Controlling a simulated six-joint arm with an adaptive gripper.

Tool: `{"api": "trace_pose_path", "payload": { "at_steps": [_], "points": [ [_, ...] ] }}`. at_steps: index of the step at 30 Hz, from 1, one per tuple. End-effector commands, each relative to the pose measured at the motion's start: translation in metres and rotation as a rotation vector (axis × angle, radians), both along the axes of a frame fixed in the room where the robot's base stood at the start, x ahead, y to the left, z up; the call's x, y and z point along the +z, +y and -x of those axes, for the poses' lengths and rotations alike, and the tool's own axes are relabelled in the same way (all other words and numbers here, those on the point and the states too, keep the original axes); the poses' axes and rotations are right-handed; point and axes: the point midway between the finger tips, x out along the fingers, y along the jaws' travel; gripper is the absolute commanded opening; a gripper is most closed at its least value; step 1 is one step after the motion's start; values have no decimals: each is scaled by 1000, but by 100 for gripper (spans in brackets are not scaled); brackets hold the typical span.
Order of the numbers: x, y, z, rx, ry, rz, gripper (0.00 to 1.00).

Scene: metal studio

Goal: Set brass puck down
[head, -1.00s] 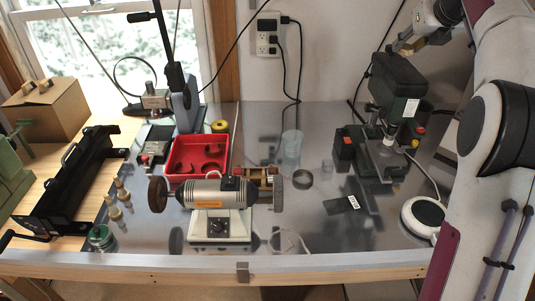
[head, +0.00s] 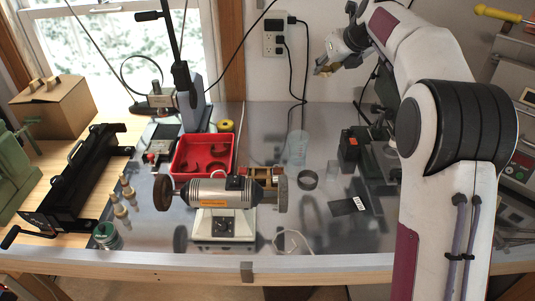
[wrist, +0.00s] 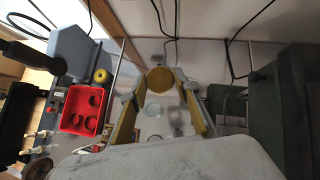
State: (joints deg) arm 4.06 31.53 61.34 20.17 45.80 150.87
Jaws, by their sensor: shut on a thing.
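The brass puck (wrist: 160,80) is a round, gold-coloured disc in the wrist view, held between the two yellowish fingertips of my gripper (wrist: 161,84). My gripper (head: 325,69) is shut on it, high above the metal bench top (head: 300,228) and in front of the back wall in the head view. In the head view the puck is too small to tell apart from the fingers. The puck is clear of the bench.
A red tray (head: 226,148), a yellow roll (head: 225,126), a clear cup (head: 297,148) and a dark ring (head: 308,180) stand on the bench. A bench grinder (head: 220,194) is in front. A dark green machine (wrist: 284,85) stands right in the wrist view. Bench between them has free room.

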Motion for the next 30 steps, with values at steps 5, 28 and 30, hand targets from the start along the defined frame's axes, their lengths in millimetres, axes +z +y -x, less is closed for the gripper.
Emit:
{"api": "trace_pose_path", "payload": {
  "at_steps": [5, 28, 30],
  "points": [
    [-38, 42, 3, 49, 5, 0, 12],
    [-161, 155, 33, 185, 1, 0, 12],
    [-162, 155, 33, 185, 1, 0, 12]
  ]
}}
